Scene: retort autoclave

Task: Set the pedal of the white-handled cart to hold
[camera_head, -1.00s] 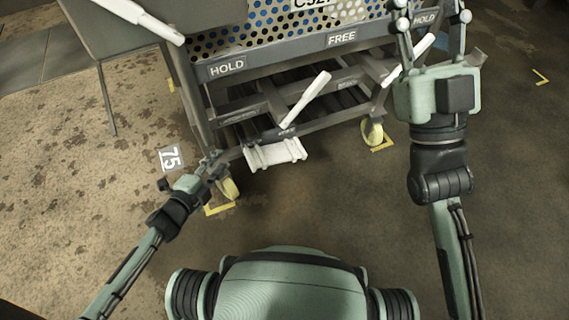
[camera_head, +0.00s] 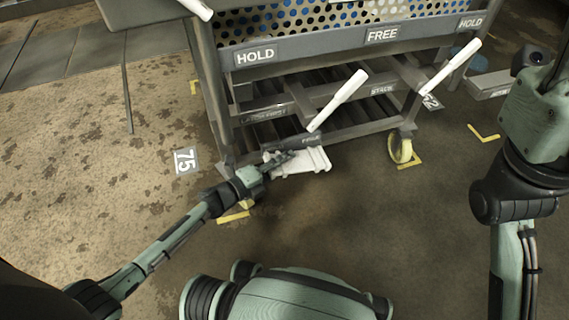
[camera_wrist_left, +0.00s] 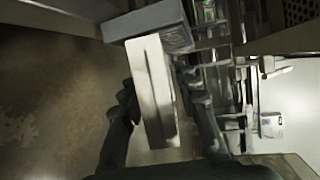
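The cart (camera_head: 330,45) has a perforated front and a rail with HOLD (camera_head: 255,57), FREE (camera_head: 382,35) and HOLD plates. Low at its front is a wide white pedal (camera_head: 314,161) with a grey bracket; a white stick (camera_head: 337,100) rises from it, leaning right toward FREE. My left gripper (camera_head: 277,160) is at the pedal's left end. In the left wrist view, its dark fingers (camera_wrist_left: 160,112) are apart, on either side of the white pedal (camera_wrist_left: 155,85); whether both touch is unclear. My right gripper's green body (camera_head: 540,115) is at the right edge; its fingers are not clearly visible.
A second white stick (camera_head: 450,67) and a grey pedal-like part (camera_head: 490,85) are at right. A yellow caster (camera_head: 401,147) stands near yellow floor marks. A floor tag 75 (camera_head: 186,160) lies left of the cart. The front floor is clear.

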